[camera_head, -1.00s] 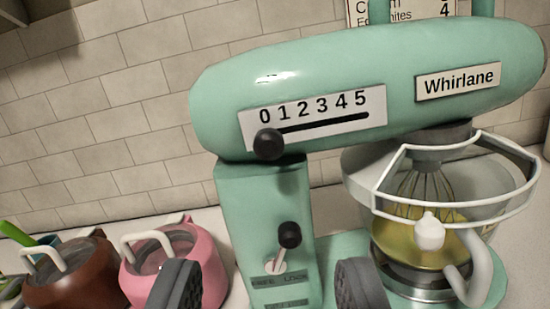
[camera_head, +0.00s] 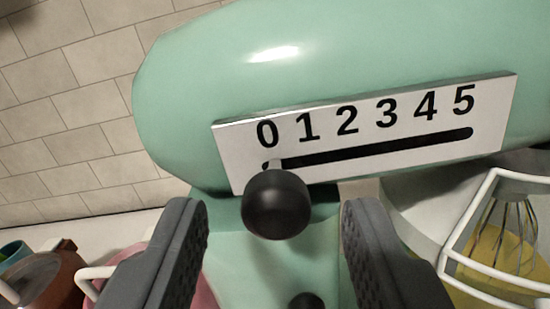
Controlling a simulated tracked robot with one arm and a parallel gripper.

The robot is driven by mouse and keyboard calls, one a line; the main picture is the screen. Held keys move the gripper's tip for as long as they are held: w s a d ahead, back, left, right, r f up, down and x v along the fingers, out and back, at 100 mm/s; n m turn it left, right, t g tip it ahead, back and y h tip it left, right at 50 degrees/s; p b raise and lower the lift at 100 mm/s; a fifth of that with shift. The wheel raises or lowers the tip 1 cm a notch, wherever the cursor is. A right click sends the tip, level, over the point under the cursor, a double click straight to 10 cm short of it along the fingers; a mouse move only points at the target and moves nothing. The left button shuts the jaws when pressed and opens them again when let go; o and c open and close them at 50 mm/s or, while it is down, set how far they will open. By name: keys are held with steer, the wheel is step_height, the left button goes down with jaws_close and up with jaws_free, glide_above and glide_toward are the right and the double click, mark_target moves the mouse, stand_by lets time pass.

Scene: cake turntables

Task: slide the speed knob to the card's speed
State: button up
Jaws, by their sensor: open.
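The round black speed knob (camera_head: 277,205) sits at the 0 end of the slot, at the left of the white speed scale (camera_head: 400,117) marked 0 to 5. The scale is on the side of the green mixer head (camera_head: 340,50). My gripper (camera_head: 277,225) is open, with one dark finger to each side of the knob in the picture and a gap on both sides. Whether the fingertips reach as far as the knob I cannot tell. The speed card is out of view now; earlier its lower part showed a 4 at the top.
A second black lever knob (camera_head: 307,301) shows below on the mixer column. The white bowl guard (camera_head: 480,215) and whisk (camera_head: 508,235) are at the right. A brown pot (camera_head: 50,280) and a partly hidden pink pot (camera_head: 204,294) stand at the lower left.

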steer(key=shift+w, duration=0.95)
jaws_close()
